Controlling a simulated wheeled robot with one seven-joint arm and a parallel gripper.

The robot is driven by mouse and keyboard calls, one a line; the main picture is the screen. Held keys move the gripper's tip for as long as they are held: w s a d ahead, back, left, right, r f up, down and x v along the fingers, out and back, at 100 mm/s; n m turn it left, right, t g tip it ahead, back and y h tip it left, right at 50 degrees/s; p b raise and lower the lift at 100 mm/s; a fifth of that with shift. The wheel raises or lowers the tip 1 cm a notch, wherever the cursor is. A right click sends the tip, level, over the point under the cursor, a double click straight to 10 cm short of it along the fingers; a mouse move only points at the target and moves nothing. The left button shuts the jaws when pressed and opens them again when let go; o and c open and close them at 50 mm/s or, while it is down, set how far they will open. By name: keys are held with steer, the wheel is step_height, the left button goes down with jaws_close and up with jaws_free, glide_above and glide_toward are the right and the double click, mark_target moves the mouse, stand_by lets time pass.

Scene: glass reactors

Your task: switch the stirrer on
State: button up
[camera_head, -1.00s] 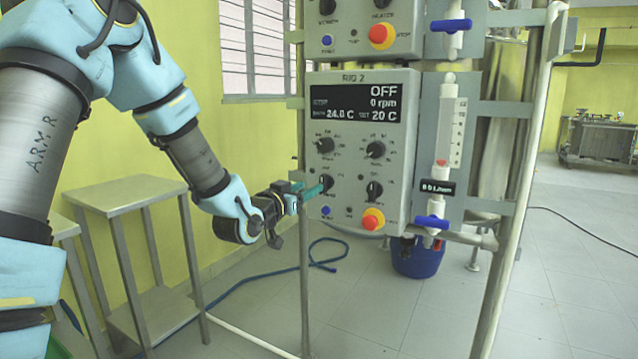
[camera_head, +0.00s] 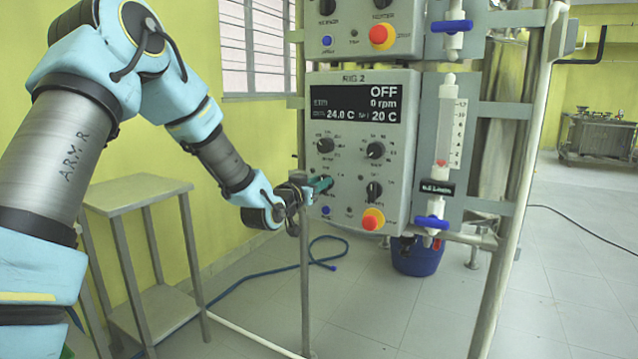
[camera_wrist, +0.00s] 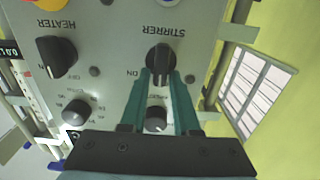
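The black stirrer knob (camera_wrist: 160,58) is on the grey panel of the rig 2 control box (camera_head: 346,160). The wrist view is upside down, with "STIRRER" above the knob and "ON" at its left. My gripper (camera_wrist: 161,76) has its green fingers on both sides of the knob's bar, seemingly touching it. In the head view my gripper (camera_head: 325,184) reaches the panel's lower left, and its fingers hide most of that knob.
The heater knob (camera_head: 374,190) and the red emergency button (camera_head: 372,219) are to the right. A speed knob (camera_wrist: 157,119) shows between my fingers. An upright metal post (camera_head: 304,270) stands close to my gripper. A blue-handled valve (camera_head: 431,222) is at the right.

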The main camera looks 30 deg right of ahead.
jaws_close()
steer(key=shift+f+b, duration=0.1)
steer(key=shift+b, duration=0.25)
steer(key=m+b, duration=0.4)
steer(key=b, duration=0.1)
steer(key=m+b, duration=0.4)
steer(key=b, duration=0.1)
steer(key=s+m+b, duration=0.1)
steer(key=m+b, duration=0.2)
steer(key=b, duration=0.2)
steer(key=shift+d+f+m+b, duration=0.25)
steer(key=shift+f+m+b, duration=0.1)
steer(key=shift+m, duration=0.05)
steer(key=shift+r, duration=0.1)
steer(key=shift+o, duration=1.9)
jaws_free()
